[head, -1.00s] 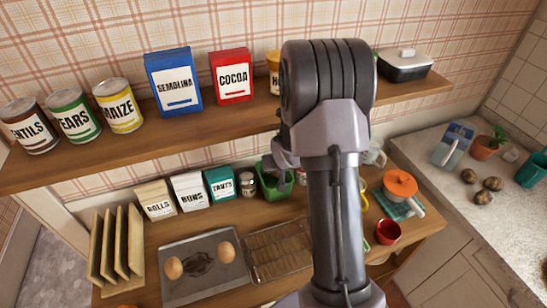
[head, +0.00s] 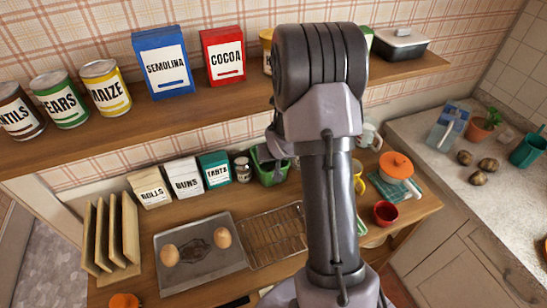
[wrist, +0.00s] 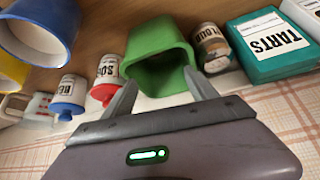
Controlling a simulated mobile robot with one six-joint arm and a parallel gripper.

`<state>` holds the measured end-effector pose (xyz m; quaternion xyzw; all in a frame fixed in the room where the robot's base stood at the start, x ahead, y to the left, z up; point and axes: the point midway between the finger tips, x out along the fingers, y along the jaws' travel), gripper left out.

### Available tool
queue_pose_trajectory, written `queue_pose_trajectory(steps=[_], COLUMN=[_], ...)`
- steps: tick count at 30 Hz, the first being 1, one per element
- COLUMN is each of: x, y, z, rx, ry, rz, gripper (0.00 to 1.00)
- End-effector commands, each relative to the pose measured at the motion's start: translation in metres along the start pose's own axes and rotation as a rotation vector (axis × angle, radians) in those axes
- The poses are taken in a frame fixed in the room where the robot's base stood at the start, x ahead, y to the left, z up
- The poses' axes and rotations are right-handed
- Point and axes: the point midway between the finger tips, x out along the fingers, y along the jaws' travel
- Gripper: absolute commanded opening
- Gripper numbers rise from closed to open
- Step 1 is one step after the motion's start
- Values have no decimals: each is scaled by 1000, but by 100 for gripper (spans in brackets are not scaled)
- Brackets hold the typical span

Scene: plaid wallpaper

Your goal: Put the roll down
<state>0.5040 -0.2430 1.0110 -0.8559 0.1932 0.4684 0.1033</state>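Two brown, egg-shaped rolls (head: 222,238) (head: 169,255) lie apart on the grey baking tray (head: 200,281) on the lower counter in the head view. A carton labelled ROLLS (head: 150,187) stands behind the tray. My gripper (wrist: 162,88) shows in the wrist view with its two fingers spread apart and nothing visible between them. Beyond the fingertips is a green container (wrist: 160,45), its opening facing the camera; in the head view the container (head: 268,172) is partly hidden behind my arm. My arm hides most of the gripper in the head view.
A wire rack (head: 272,235) lies right of the tray, upright wooden slats (head: 110,232) stand left. BUNS (head: 184,178) and TARTS (head: 214,169) boxes line the back. A shelf (head: 120,128) with tins and boxes overhangs. A red cup (head: 385,213) and orange-lidded pot (head: 397,168) stand right.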

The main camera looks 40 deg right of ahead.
Motion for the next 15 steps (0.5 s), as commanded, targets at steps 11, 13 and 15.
queue_pose_trajectory(steps=[11,13,15], x=[-17,-33,-53], y=[0,0,0], z=[-11,-10,-10], rx=[0,0,0], ry=[0,3,2], rz=[0,0,0], gripper=[67,67,67])
